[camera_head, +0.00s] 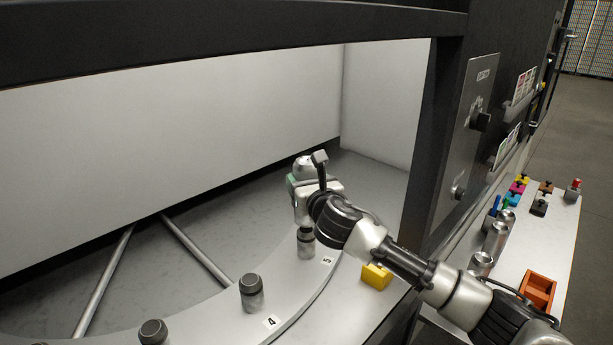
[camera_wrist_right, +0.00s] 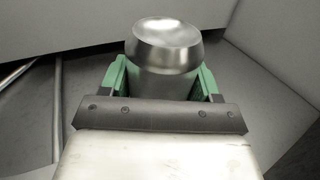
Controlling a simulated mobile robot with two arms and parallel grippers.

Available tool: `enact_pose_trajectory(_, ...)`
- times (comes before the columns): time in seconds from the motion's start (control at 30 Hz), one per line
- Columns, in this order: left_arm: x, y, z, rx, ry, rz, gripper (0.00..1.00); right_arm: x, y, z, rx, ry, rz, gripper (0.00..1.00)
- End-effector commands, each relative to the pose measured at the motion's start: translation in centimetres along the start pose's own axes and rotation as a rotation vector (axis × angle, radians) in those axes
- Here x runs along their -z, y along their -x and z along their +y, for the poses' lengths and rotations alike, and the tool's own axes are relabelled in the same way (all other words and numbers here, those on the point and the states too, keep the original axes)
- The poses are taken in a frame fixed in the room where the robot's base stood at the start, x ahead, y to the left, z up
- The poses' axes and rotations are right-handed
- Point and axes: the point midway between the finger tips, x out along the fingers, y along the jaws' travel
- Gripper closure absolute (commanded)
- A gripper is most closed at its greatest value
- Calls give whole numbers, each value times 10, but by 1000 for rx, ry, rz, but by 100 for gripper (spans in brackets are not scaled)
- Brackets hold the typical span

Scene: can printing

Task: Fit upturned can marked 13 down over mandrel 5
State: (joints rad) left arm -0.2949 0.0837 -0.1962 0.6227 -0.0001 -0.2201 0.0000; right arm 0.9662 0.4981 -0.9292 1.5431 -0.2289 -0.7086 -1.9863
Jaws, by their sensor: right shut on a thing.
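My right gripper (camera_head: 297,188) is shut on a silver can (camera_wrist_right: 167,72), with a green finger on each side of it in the right wrist view. The can's closed, rounded end faces up, so it is upturned; no number on it can be read. In the head view, the gripper is above mandrel 5 (camera_head: 306,247), a short metal post with a dark top beside the label 5. My wrist and gripper hide part of the can and its lower edge, so I cannot tell whether it touches the mandrel. My left gripper is not in view.
Mandrel 4 (camera_head: 252,294) and another mandrel (camera_head: 153,333) stand on the curved grey ring. A yellow block (camera_head: 376,276) sits beside the ring. The white side table holds several cans (camera_head: 495,240), an orange box (camera_head: 538,289) and small coloured items.

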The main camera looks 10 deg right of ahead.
Motion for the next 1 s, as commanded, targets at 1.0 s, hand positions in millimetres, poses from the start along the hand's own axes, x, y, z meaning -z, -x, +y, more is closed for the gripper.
enact_pose_trajectory(1.0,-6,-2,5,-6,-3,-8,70,13,0,0,0,0,0,60)
